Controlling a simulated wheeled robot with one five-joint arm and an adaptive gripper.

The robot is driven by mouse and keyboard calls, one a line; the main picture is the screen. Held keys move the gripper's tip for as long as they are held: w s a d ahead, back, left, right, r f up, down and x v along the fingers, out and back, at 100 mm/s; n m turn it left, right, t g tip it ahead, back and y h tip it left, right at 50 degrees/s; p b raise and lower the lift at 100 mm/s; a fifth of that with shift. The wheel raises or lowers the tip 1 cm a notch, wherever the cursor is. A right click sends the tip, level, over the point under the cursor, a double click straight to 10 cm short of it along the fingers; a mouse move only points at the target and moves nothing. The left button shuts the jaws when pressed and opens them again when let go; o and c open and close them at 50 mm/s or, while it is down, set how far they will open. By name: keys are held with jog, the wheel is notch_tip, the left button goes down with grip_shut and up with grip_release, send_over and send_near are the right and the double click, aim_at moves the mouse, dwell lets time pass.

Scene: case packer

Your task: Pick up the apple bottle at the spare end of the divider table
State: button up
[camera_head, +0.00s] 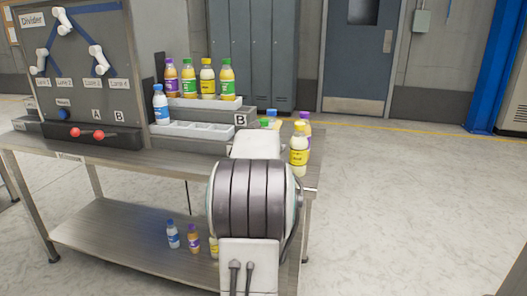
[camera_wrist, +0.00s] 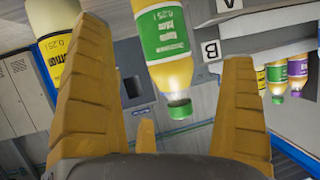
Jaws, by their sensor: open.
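A bottle with a green label and green cap, the likely apple bottle (camera_wrist: 162,35), hangs upside down in the wrist view, which is inverted. Its label text is not readable. My gripper (camera_wrist: 165,60) is open, with yellow-brown fingers to the left and right of that bottle in the picture; no contact shows. In the head view, a green cap (camera_head: 264,124) shows at the spare end of the divider table (camera_head: 165,152), mostly hidden behind my arm. A yellow-labelled bottle (camera_head: 299,157) stands right of my arm and also shows beside the left finger (camera_wrist: 50,55).
A purple-capped bottle (camera_head: 305,130) stands behind the yellow one, close to the table's right edge. More bottles (camera_head: 173,236) stand on the lower shelf. The floor to the right is clear.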

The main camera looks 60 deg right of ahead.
jog(key=shift+b+x, duration=2.45)
jog(key=shift+x, duration=0.25)
jog(key=c, duration=1.2)
jog(key=shift+r, duration=0.1)
jog(key=shift+c, duration=0.7)
jog(key=shift+r, duration=0.25)
